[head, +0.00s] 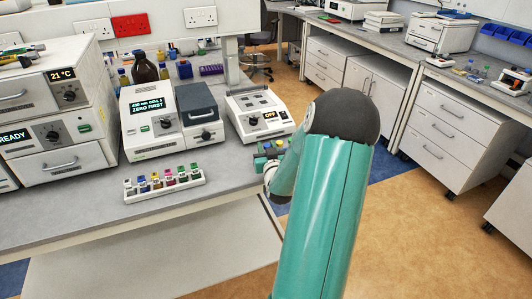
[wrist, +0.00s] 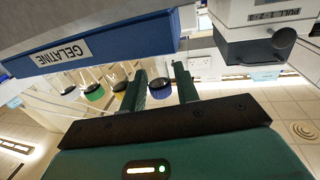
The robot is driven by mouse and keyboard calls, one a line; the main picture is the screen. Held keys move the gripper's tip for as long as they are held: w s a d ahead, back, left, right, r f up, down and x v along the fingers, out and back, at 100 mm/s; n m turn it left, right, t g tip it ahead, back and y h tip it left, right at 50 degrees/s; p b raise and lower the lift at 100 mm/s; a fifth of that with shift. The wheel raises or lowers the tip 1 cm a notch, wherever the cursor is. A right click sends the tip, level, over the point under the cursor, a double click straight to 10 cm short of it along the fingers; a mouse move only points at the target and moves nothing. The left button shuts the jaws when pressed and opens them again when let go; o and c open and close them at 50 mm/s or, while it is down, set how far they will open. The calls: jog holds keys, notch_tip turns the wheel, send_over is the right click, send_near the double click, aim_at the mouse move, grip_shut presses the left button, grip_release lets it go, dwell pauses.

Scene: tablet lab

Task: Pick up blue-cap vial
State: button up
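Several small clear vials show just left of the fingers, beside a blue box edge labelled GELATINE (wrist: 90,38). In the head view, my arm hides most of the gripper at the bench's right end, by small coloured items (head: 268,150).
A white rack (head: 190,187) of colour-topped cuvettes stands at the bench front. Behind it are a photometer (head: 150,118) and a white instrument reading OFF (head: 258,118). Stacked ovens (head: 60,110) stand at left. Open floor (head: 410,240) lies to the right.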

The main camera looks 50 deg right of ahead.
aim_at(267, 145)
jog(key=shift+s, duration=0.1)
grip_shut()
jog(key=shift+r, duration=0.1)
jog(key=shift+r, duration=0.5)
notch_tip(267, 145, up, 2)
jog(key=shift+r, duration=0.15)
jog(key=s+a+r, duration=0.2)
jog(key=a+r, duration=0.2)
jog(key=a, duration=0.2)
jog(key=s+a+r, duration=0.2)
jog(key=a+r, duration=0.3)
jog(key=a, duration=0.2)
jog(key=shift+s+a+r, duration=0.15)
jog(key=shift+s+r, duration=0.1)
jog(key=shift+s, duration=0.1)
jog(key=shift+a, duration=0.1)
